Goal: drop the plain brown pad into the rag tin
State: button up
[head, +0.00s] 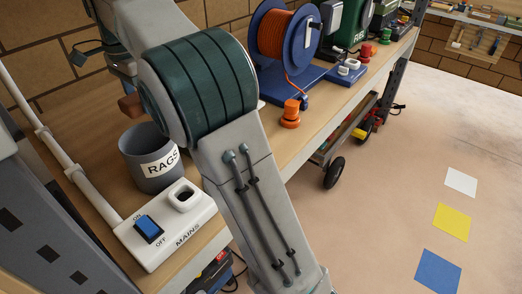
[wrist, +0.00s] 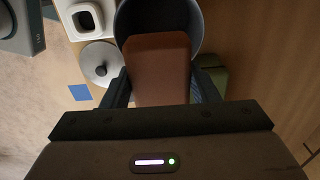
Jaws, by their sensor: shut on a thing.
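The plain brown pad (wrist: 160,66) is held between the two dark fingers of my gripper (wrist: 161,86) in the wrist view. Its far end overlaps the round mouth of the grey rag tin (wrist: 196,28). In the head view the tin (head: 148,178), labelled RAGS, stands upright on the wooden bench. A brown end of the pad (head: 131,107) shows there just above the tin's rim, left of my arm. The exact gap between pad and tin cannot be told.
A white MAINS box (head: 168,228) with a blue switch (head: 148,228) stands in front of the tin. An orange cable reel (head: 284,40) and an orange knob-like piece (head: 291,113) are further right on the bench. A round white lid-like thing (wrist: 101,64) is near the tin.

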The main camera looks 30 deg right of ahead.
jog(key=shift+f+b, duration=1.55)
jog(key=shift+f, duration=0.25)
jog(key=o, duration=1)
jog(key=shift+r, duration=0.15)
notch_tip(320, 180, up, 14)
jog(key=p, duration=0.4)
jog(key=shift+f, duration=0.2)
